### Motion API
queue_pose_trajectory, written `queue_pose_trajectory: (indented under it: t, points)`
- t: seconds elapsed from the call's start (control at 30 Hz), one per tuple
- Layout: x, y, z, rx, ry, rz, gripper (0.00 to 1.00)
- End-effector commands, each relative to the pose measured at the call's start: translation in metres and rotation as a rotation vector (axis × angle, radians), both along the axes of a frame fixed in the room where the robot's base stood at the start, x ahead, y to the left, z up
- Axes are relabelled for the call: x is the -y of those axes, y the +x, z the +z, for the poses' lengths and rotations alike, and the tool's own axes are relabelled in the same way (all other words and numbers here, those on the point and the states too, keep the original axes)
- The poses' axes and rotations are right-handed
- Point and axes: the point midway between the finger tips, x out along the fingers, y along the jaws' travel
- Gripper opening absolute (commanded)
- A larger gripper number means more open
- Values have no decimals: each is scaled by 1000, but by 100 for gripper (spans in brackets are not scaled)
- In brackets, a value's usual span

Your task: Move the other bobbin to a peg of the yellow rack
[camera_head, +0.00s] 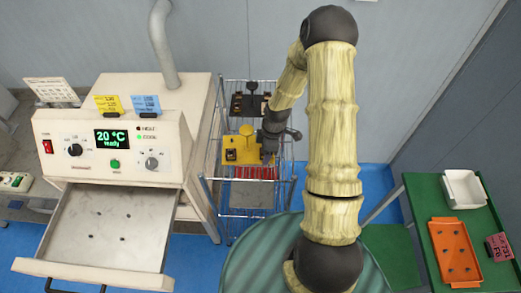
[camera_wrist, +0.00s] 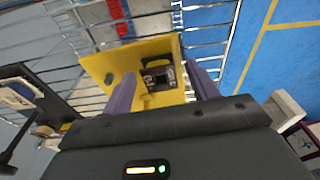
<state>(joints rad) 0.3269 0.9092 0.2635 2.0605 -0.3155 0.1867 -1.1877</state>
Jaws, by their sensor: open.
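The yellow rack (camera_head: 238,155) sits on a wire shelf unit in the head view. It fills the middle of the wrist view (camera_wrist: 110,62), with a dark peg (camera_wrist: 109,78) bare at its left. A dark bobbin with a pale label (camera_wrist: 160,78) is at the yellow rack between my fingertips in the wrist view. My gripper (camera_wrist: 163,92) is open, with one purple finger on each side of that bobbin; I cannot tell whether they touch it. In the head view my gripper (camera_head: 268,152) is over the yellow rack's right side, partly hidden by the wrist.
A black rack (camera_head: 240,104) stands on the shelf behind the yellow rack. An oven with its drawer (camera_head: 105,235) pulled out is at left. A green table (camera_head: 440,200) with an orange tray (camera_head: 455,252) and a white bin (camera_head: 463,188) is at right. Shelf wires surround the gripper.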

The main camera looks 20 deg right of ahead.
Motion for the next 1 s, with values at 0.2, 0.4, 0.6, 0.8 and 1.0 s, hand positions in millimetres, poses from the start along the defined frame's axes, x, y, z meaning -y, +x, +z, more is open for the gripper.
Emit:
queue_pose_trajectory:
  t: [0.2, 0.4, 0.6, 0.8, 1.0]
  points:
    - [1, 0, 3, 1, 0, 0, 59]
    - [4, 1, 21, 4, 0, -2, 59]
    - [12, 0, 54, 5, -1, -8, 59]
    - [15, 0, 91, 6, -1, -2, 59]
    - [19, 0, 131, 5, -2, 0, 59]
